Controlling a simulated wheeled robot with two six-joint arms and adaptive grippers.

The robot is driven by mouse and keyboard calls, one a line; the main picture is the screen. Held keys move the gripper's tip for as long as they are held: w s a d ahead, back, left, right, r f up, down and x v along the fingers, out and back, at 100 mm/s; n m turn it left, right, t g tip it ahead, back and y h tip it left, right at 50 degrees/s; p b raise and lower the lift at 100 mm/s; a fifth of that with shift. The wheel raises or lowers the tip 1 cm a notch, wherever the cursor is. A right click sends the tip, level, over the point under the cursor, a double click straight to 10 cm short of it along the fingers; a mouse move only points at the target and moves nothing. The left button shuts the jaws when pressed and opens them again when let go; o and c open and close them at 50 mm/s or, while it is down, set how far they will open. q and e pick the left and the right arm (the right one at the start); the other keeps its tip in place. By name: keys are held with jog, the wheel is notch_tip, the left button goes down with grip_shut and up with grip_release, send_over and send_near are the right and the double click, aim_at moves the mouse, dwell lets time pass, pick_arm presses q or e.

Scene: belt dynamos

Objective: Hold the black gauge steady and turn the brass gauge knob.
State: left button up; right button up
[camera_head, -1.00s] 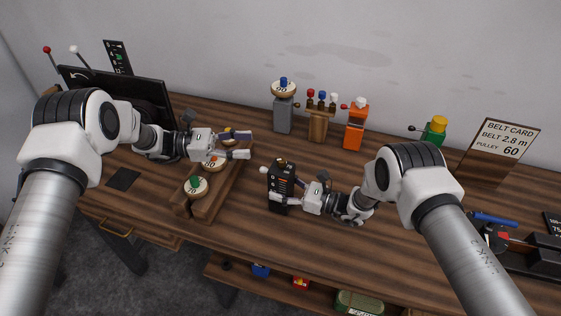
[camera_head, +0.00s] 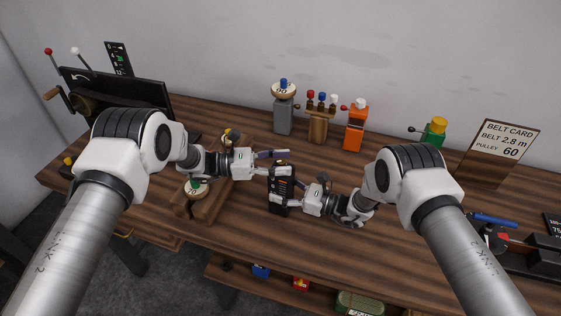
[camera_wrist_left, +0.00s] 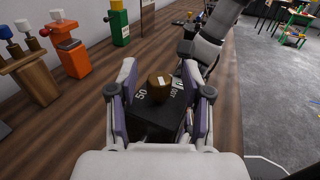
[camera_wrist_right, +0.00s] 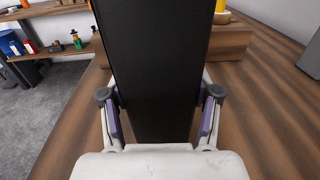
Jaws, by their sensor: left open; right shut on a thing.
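The black gauge (camera_head: 281,190) stands upright on the wooden bench, in the middle of the head view. My right gripper (camera_head: 291,201) is shut on its body from the right; in the right wrist view the gauge's dark side (camera_wrist_right: 155,75) stands between the two fingers. The brass knob (camera_wrist_left: 158,87) sits on the gauge's top face in the left wrist view, with markings beside it. My left gripper (camera_wrist_left: 157,92) is open, its fingers apart on either side of the knob and gauge top. In the head view its fingers hide most of the knob.
A wooden rack (camera_head: 210,205) with round discs is left of the gauge. A grey post (camera_head: 283,117), a wooden stand with colored knobs (camera_head: 318,125), and an orange block (camera_head: 355,130) stand behind. A belt card (camera_head: 500,145) is at right. Bench right of center is mostly clear.

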pick_arm(q)
grip_shut()
jog(key=shift+n+t, duration=0.4)
jog(key=shift+t, duration=0.2)
jog(key=n+t+y, duration=0.1)
jog(key=n+t, duration=0.1)
jog(key=t, duration=0.1)
jog(key=n+t+y, duration=0.1)
jog(key=n+t, duration=0.2)
jog(key=t, duration=0.1)
jog(key=shift+s+d+y, duration=0.1)
jog(key=shift+d+y, duration=0.05)
jog(key=shift+y, duration=0.25)
jog(key=shift+n+t+y, duration=1.6)
jog(key=shift+t, duration=0.5)
